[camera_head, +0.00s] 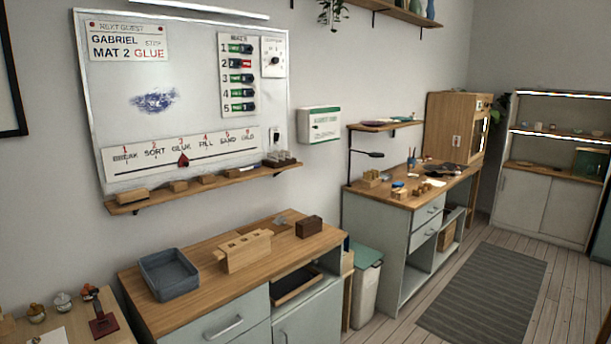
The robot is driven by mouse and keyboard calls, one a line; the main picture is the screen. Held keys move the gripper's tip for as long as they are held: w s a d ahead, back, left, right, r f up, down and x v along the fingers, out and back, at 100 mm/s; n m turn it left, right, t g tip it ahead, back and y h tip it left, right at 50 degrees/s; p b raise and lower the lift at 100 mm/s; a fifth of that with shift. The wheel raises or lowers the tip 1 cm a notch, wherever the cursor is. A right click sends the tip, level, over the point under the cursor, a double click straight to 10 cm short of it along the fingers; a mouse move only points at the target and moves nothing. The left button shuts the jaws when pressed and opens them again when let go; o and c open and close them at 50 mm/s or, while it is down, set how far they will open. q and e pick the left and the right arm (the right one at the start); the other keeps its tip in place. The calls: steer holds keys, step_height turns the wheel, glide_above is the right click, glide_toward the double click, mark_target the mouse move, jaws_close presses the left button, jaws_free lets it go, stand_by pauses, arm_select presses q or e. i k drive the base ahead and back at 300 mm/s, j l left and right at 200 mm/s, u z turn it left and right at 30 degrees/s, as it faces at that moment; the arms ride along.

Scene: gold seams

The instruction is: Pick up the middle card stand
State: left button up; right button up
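No card stand can be told for sure. Small wooden blocks that may be card stands sit in a row on the narrow wall shelf (220,184) under the whiteboard. The larger one (133,196) is at the left, then come a small block (178,186), a second small block (207,179) and a third small block (235,172). A darker slotted holder (280,160) is at the shelf's right end. No cards show in the blocks. Neither of my grippers is in view.
Below the shelf, a wood-topped cabinet (200,258) bears a grey tray (169,274), a slotted wooden block (243,250) and a dark brown block (309,227). A bin (365,285) stands at its right. A cluttered workbench (405,195) is farther back. The striped rug (484,300) is clear.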

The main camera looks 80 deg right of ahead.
mark_target(209, 178)
steer(key=z, duration=2.05)
steer(key=i+l, duration=0.2)
steer(key=u, duration=0.05)
